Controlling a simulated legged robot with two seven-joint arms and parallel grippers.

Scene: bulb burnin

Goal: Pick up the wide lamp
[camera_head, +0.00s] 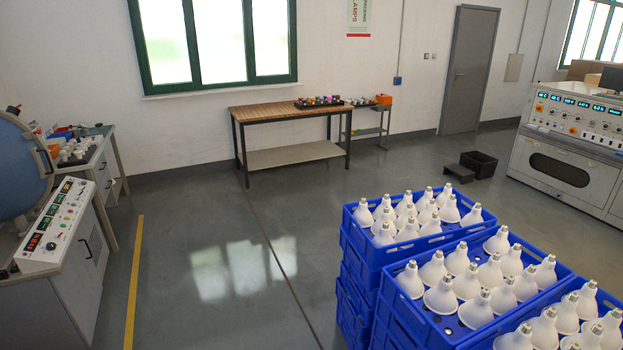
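Many white reflector lamps (440,297) stand cap up in stacked blue crates (360,245) at the lower right. They look wide, but I cannot tell which one lamp the task names. Small coloured pieces, perhaps bulbs (320,101), sit on a dark tray on the wooden workbench (262,111) by the far wall. Several white lamp-like pieces (75,152) stand on a bench at the left; they are too small to make out. Neither of my grippers shows in this view.
A control console (55,225) and a large blue sphere (20,165) stand at the left. A test cabinet (570,150) stands at the right, with a black bin (480,163) on the floor near it. The grey floor (220,230) in the middle is clear.

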